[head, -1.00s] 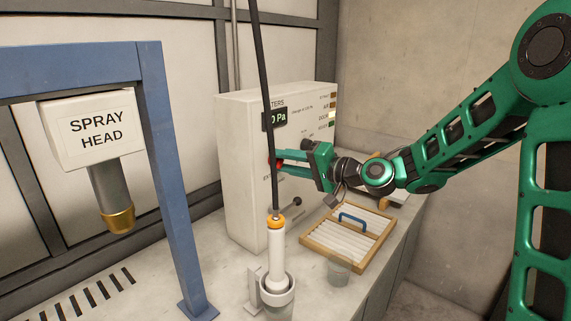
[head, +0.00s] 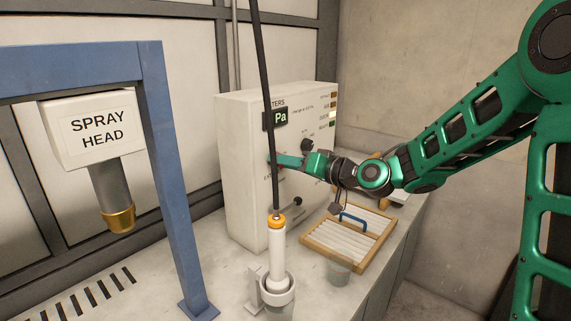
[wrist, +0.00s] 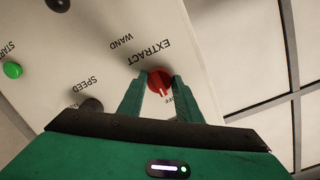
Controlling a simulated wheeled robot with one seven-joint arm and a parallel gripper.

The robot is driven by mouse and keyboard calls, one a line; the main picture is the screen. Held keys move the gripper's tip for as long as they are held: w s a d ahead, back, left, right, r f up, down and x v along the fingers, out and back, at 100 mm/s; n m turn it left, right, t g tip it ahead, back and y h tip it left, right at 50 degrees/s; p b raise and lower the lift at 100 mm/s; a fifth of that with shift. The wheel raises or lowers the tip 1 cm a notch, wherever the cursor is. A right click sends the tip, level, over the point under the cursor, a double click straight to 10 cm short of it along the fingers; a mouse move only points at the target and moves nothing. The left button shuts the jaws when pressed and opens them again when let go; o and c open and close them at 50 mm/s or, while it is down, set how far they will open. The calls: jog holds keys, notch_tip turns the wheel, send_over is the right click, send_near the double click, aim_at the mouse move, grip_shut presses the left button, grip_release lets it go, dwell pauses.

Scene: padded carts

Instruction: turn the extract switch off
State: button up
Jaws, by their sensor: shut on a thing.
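The extract switch is a round red knob (wrist: 160,82) on the front of the white control box (head: 245,190). In the wrist view it sits below the upside-down word EXTRACT, and its white pointer mark points toward the OFF label (wrist: 183,104) side. My gripper (wrist: 160,90) has one finger on each side of the knob and is shut on it. In the head view my gripper (head: 277,162) is at the box front, and the knob is mostly hidden behind it and the black hose.
A black SPEED knob (wrist: 91,105) and a green START button (wrist: 13,70) are on the same panel. A black hose (head: 266,110) rises from a white wand (head: 277,250). A framed filter (head: 346,240) with a blue handle lies on the counter, near a glass (head: 338,270).

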jog(key=shift+d+f, duration=0.1)
jog(key=shift+f, duration=0.2)
jog(key=o, duration=1)
jog(key=shift+o, duration=0.2)
jog(key=shift+r, duration=0.1)
jog(key=v, duration=1)
jog(key=shift+d, duration=0.25)
jog(key=shift+s, duration=0.2)
